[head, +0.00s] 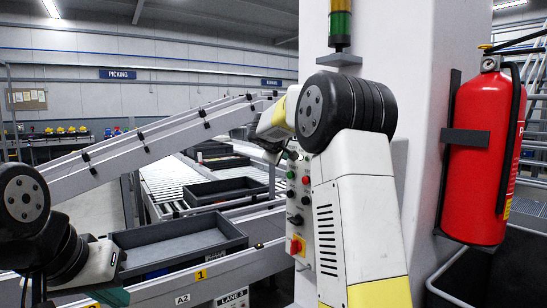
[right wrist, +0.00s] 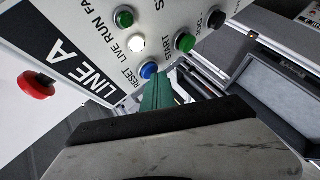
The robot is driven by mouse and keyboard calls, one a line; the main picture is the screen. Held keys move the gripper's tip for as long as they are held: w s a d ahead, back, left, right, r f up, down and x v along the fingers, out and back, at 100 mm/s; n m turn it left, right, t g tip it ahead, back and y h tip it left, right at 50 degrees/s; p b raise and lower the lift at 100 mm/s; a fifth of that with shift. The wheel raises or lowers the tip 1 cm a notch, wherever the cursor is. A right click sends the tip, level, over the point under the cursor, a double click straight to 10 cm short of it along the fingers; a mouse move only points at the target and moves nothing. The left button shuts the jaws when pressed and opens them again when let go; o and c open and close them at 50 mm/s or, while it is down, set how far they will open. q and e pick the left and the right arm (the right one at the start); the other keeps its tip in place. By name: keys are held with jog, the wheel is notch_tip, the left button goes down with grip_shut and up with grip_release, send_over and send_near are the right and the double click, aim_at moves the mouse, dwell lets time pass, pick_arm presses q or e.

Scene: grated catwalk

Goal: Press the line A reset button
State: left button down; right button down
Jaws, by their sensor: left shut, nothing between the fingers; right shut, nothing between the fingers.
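In the right wrist view, a pale panel (right wrist: 75,22) marked LINE A carries a blue button (right wrist: 148,71) beside the word RESET. My right gripper (right wrist: 158,88) is shut and empty, its green fingertips just below the blue button. I cannot tell whether they touch it. In the head view the control panel (head: 327,240) is partly covered by my right arm, and the right fingertips are not clear there. My left gripper (head: 113,295) is low at the left, shut and empty, far from the panel.
A red mushroom button (right wrist: 38,85) is at left. A fire extinguisher (head: 483,155) hangs right; a grey tray (head: 180,243) sits on the conveyor.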

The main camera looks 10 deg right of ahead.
jog(key=shift+d, duration=0.25)
dwell(0.3)
jog(key=shift+s+a, duration=0.2)
jog(key=shift+a, duration=0.4)
jog(key=shift+s+a, duration=0.2)
jog(key=shift+a, duration=0.4)
jog(key=shift+s+a, duration=0.3)
jog(key=shift+a, duration=0.5)
jog(key=shift+s+a, duration=0.25)
jog(key=shift+a, duration=0.5)
jog(key=shift+s+a, duration=0.3)
jog(key=shift+a, duration=0.5)
